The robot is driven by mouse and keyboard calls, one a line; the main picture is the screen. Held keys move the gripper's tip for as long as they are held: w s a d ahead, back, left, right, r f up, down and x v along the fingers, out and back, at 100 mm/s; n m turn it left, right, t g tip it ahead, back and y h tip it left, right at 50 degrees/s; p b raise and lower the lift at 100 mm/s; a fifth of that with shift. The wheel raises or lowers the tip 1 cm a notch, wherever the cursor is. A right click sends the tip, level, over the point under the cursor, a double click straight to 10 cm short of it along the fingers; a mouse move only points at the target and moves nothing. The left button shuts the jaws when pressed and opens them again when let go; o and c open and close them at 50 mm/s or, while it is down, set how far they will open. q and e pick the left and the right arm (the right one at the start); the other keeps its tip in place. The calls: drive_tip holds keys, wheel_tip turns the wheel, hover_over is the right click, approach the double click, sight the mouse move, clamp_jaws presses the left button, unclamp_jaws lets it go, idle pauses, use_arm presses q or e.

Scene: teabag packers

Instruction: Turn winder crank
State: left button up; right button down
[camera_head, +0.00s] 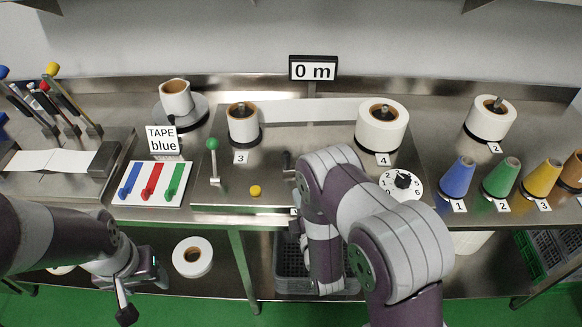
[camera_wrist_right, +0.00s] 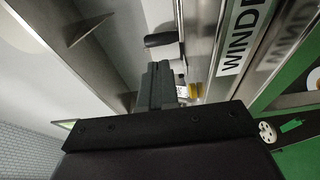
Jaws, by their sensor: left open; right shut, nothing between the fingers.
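The winder crank (camera_head: 288,162) shows as a small dark handle on the winder's metal deck, left of my right forearm. In the right wrist view a black crank grip (camera_wrist_right: 160,40) lies just beyond my right gripper's fingertips (camera_wrist_right: 157,66). The fingers are shut with nothing between them; a gap seems to separate them from the grip. In the head view my right gripper is hidden by my arm. My left gripper (camera_head: 140,285) is low at the left, in front of the bench, open and away from the crank. The length display (camera_head: 313,68) reads 0 m.
Reel 3 (camera_head: 243,124) and reel 4 (camera_head: 382,124) stand on the winder. A green-knobbed lever (camera_head: 213,160) and a yellow button (camera_head: 255,190) are left of the crank. A numbered dial (camera_head: 402,183) is right of my forearm. Coloured cones (camera_head: 457,178) line the right side.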

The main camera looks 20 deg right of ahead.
sight(285, 163)
drive_tip(key=w+p, duration=0.2)
drive_tip(key=w, duration=0.6)
drive_tip(key=shift+w+r, duration=0.15)
drive_tip(key=shift+w, duration=0.6)
drive_tip(key=shift+s, duration=0.1)
drive_tip(key=shift+f+h, duration=0.2)
drive_tip(key=shift+h, duration=0.1)
drive_tip(key=w+m+h+b, duration=0.1)
drive_tip(key=b, duration=0.1)
drive_tip(key=w+m+h+b, duration=0.1)
drive_tip(key=w+h+b, duration=0.1)
drive_tip(key=shift+a+m, duration=0.3)
drive_tip(key=shift+w+d+r, duration=0.1)
drive_tip(key=shift+w, duration=0.05)
